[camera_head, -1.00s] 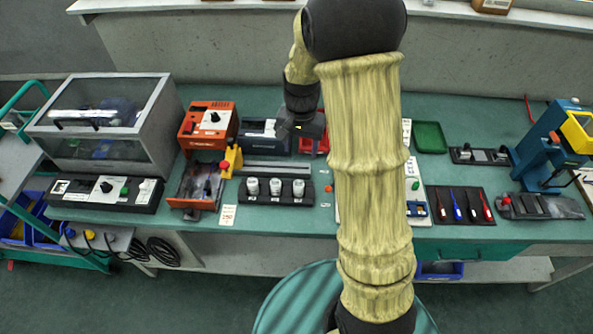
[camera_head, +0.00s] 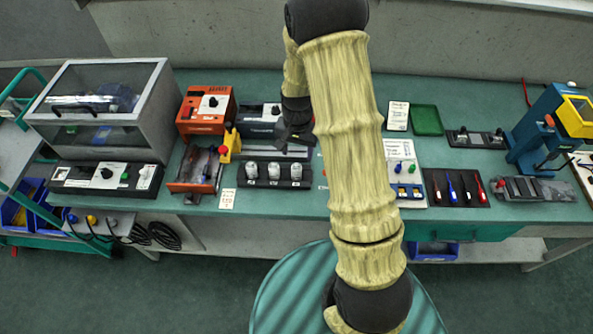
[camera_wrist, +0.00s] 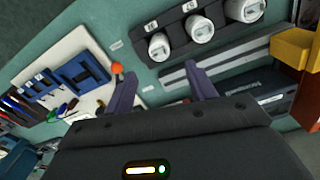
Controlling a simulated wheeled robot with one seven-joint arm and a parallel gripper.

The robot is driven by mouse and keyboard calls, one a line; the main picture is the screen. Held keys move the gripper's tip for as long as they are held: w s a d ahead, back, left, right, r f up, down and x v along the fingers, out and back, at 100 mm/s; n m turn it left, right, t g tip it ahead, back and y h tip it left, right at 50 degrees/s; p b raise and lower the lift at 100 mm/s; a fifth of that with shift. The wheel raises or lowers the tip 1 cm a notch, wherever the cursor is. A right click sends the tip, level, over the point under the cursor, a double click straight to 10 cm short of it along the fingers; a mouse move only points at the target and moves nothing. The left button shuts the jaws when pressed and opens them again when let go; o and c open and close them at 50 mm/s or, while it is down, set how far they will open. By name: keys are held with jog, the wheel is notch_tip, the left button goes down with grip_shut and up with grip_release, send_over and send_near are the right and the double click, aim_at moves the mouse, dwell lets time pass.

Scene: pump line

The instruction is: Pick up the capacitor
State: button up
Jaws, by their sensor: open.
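Three whitish cylinders with grey tops, which look like capacitors, stand in a row in a black rack (camera_head: 244,182) on the bench. They are the left cylinder (camera_head: 252,170), the middle cylinder (camera_head: 274,171) and the right cylinder (camera_head: 296,171). In the wrist view they show at the top, the nearest one (camera_wrist: 160,47) just above and between my fingertips. My gripper (camera_wrist: 163,86) is open and empty, its two dark fingers apart. In the head view my gripper (camera_head: 294,138) hangs just behind the rack's right end, its fingertips hard to make out.
An orange device (camera_head: 205,110) and a yellow block (camera_head: 231,141) stand left of the rack. A grey rail (camera_wrist: 235,65) lies behind it. A white board with blue parts (camera_wrist: 75,75) lies on its other side.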

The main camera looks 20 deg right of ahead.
aim_at(297, 165)
notch_tip(297, 165, down, 3)
jog(key=shift+f, duration=0.15)
jog(key=f, duration=0.1)
jog(key=f+p, duration=0.2)
jog(key=f, duration=0.1)
jog(key=shift+s+a, duration=0.2)
jog(key=shift+s, duration=0.05)
jog(key=shift+f, duration=0.6)
jog(key=c, duration=1.1)
